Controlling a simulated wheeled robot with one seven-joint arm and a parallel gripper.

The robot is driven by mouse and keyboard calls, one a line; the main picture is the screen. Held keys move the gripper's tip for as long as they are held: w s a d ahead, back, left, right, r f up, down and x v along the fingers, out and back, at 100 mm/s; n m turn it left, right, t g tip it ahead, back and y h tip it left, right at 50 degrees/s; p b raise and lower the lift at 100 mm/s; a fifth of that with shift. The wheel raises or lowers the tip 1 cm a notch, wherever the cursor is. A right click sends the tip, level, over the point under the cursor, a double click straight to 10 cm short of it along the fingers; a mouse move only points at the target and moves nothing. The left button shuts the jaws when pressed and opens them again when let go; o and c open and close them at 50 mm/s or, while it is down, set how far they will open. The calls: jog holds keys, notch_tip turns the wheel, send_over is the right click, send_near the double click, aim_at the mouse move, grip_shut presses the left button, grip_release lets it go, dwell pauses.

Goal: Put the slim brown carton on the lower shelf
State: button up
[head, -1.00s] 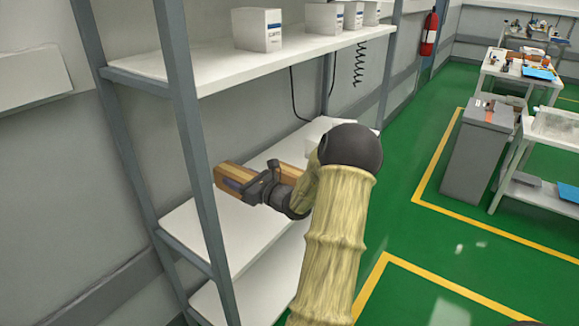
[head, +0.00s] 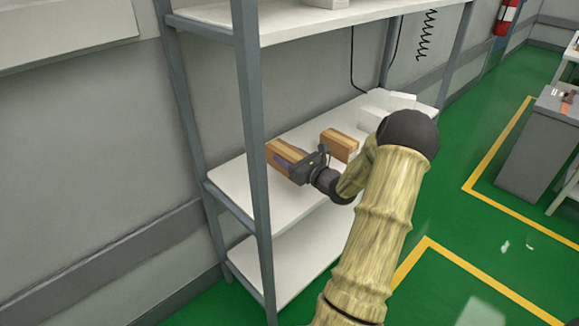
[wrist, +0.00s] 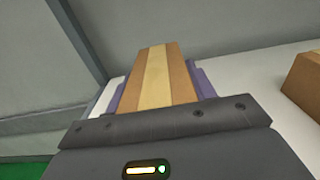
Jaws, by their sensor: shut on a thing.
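The slim brown carton (head: 284,153) has a lighter tape stripe and is held in my gripper (head: 294,163) at the middle shelf (head: 238,176) of the rack, near its left end. In the wrist view the carton (wrist: 153,78) lies between the two purple-grey fingers of my gripper (wrist: 155,90), which are shut on it. I cannot tell whether its underside touches the shelf board. A lower board (head: 285,262) of the rack below is bare where it shows.
Another brown carton (head: 339,145) stands on the middle shelf just right of the held one; it also shows in the wrist view (wrist: 305,82). White boxes (head: 392,101) stand farther right. A grey rack post (head: 252,150) is close on the left.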

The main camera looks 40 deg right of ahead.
jog(key=f, duration=0.2)
jog(key=f+b, duration=0.1)
jog(key=shift+s+d+f, duration=0.15)
jog(key=shift+d+f, duration=0.1)
jog(key=shift+f, duration=0.15)
jog(key=shift+a, duration=0.15)
jog(key=shift+f, duration=0.1)
jog(key=o, duration=1)
jog(key=shift+o, duration=0.2)
jog(key=shift+r, duration=0.2)
jog(key=s, duration=0.4)
jog(key=s+p, duration=0.1)
jog(key=s, duration=0.3)
jog(key=s+d+p, duration=0.1)
jog(key=s, duration=0.2)
jog(key=shift+s, duration=0.4)
